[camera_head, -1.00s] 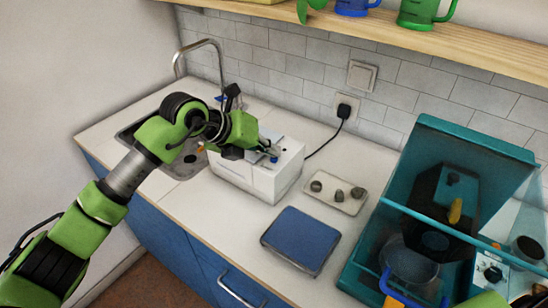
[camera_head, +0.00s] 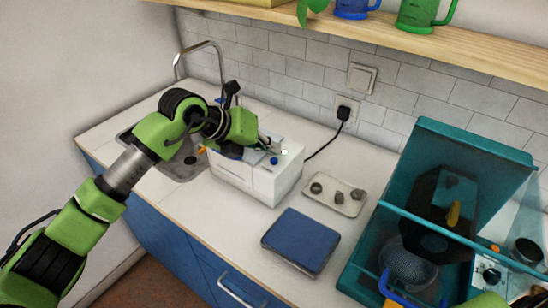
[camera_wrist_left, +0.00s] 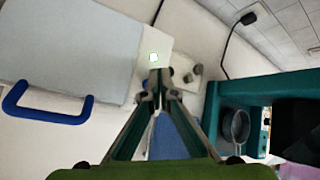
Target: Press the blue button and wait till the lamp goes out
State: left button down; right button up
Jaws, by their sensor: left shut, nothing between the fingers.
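A white box-shaped appliance (camera_head: 262,184) stands on the counter right of the sink. Its blue button (camera_head: 274,161) is on the top near the right end. A small lamp (camera_head: 284,152) beside the button glows whitish. The lit lamp (camera_wrist_left: 153,57) also shows in the left wrist view, just ahead of the fingertips. My left gripper (camera_head: 272,149) is shut and empty, with its tips just above and behind the button, seemingly apart from it.
A blue flat pad (camera_head: 301,240) lies in front. A pale tray (camera_head: 335,195) with several grey lumps is to the right. A teal open-fronted case (camera_head: 475,150) stands farther right. A black cord runs to the wall socket (camera_head: 345,108). A blue handle (camera_wrist_left: 45,115) shows at left.

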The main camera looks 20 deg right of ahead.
aim_at(271, 161)
pick_arm(q)
jog(key=shift+r+p, duration=1.2)
jog(key=shift+r, duration=1.3)
